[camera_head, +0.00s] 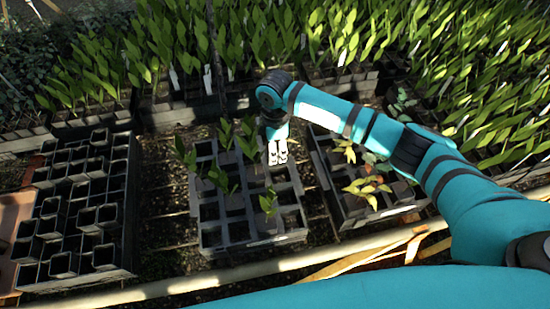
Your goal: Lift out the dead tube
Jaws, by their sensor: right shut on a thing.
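A grey tray of square tubes (262,242) stands in the middle of the head view. Several of its tubes hold green plants, such as one near the front right (267,203), and others look empty or bare. My right gripper (277,160) points down over the back right part of this tray, its white fingers close together. It is shut on a tube that is mostly hidden beneath the fingers. I cannot see whether that tube holds a dead plant or whether it is clear of the tray. My left gripper is out of view.
A black tray of empty tubes (75,273) stands at left. A right-hand tray (388,214) holds yellowing plants (368,188). Dense green tube stock (180,45) fills the back. A pale rail (190,284) crosses the front. Bare ground separates the left and middle trays.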

